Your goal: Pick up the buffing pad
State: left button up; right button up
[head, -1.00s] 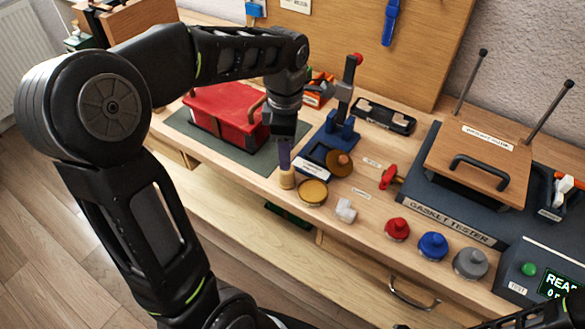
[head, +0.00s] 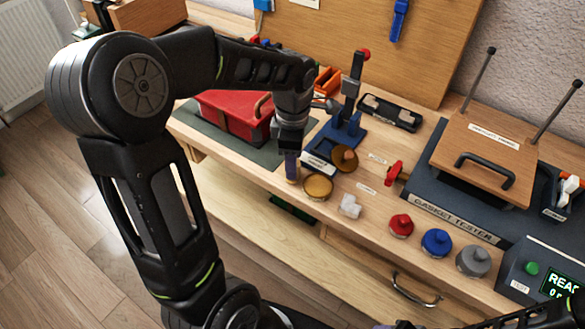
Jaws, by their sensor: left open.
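My left gripper (head: 291,168) points down at the front edge of the bench, open, its fingers over a small upright tan piece that it mostly hides. Just to its right lies a round, flat tan-yellow disc (head: 318,186) with a darker rim. A small white block (head: 350,206) sits further right. None of these carries a readable name, so I cannot tell for certain which is the buffing pad. Whether the fingers touch the tan piece is hidden. My right gripper does not show; only a dark part of mine enters at the lower right.
A red box (head: 232,116) stands behind my left gripper on a green mat. Red (head: 401,225), blue (head: 437,242) and grey (head: 473,260) knobs line the front. The gasket tester (head: 455,222) fills the right.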

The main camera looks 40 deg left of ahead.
pick_arm(q)
jog(key=shift+f, duration=1.4)
grip_shut()
